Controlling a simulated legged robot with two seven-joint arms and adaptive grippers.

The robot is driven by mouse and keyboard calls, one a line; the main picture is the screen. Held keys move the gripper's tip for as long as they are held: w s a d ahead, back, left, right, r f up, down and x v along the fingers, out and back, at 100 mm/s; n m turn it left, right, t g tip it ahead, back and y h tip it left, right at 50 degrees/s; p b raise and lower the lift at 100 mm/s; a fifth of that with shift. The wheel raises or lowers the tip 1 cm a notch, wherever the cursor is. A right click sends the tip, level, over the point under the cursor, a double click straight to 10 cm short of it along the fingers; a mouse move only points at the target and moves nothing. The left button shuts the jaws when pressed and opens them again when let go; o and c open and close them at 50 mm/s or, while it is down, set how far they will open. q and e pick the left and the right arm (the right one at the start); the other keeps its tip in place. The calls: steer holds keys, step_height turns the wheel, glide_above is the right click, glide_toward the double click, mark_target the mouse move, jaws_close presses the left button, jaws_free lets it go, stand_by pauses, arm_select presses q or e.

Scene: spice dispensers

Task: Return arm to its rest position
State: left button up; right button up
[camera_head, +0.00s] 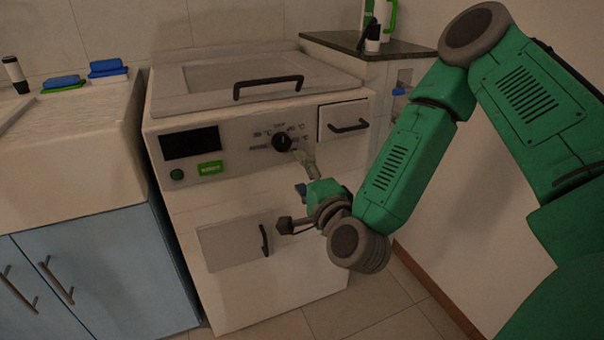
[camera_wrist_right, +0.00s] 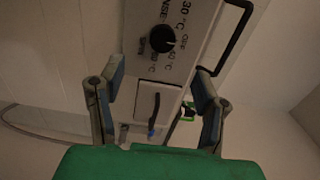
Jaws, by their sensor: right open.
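My right arm (camera_head: 395,165) is green with dark grey joints. It comes in from the right and is bent, with its forearm reaching down and left in the head view. My right gripper (camera_head: 299,173) is open and empty in front of the white machine's front panel, just below the black dial (camera_head: 282,142). In the right wrist view the two fingers of the gripper (camera_wrist_right: 158,78) stand apart. The dial (camera_wrist_right: 163,39) shows beyond them. I see no contact between the fingers and the dial. My left gripper is not in view.
The white machine (camera_head: 200,218) has a top handle (camera_head: 268,84), a small drawer (camera_head: 343,119) and a lower door (camera_head: 230,247). A sink (camera_head: 70,165) on blue cabinets (camera_head: 105,270) stands at left. A dark counter (camera_head: 400,48) holds bottles at the back right. Floor is clear at lower right.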

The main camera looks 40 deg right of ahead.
stand_by(0.3)
steer(key=s+a+f+n+g+y+p, duration=0.55)
steer(key=s+a+f+n+g, duration=0.3)
steer(key=f+n, duration=0.45)
steer(key=s+d+f+n+g+p, duration=0.1)
steer(key=s+f+n+g+p, duration=0.1)
steer(key=s, duration=0.7)
steer(key=s+d+f+n+g+h+p, duration=0.1)
steer(key=s+f+n+g, duration=0.4)
steer(key=s, duration=0.5)
steer(key=shift+s+d+n+g+p, duration=0.25)
steer(key=shift+d+n+g+p, duration=0.1)
steer(key=shift+n+g, duration=0.35)
steer(key=shift+w+a+f+h, duration=0.1)
steer(key=shift+h, duration=0.15)
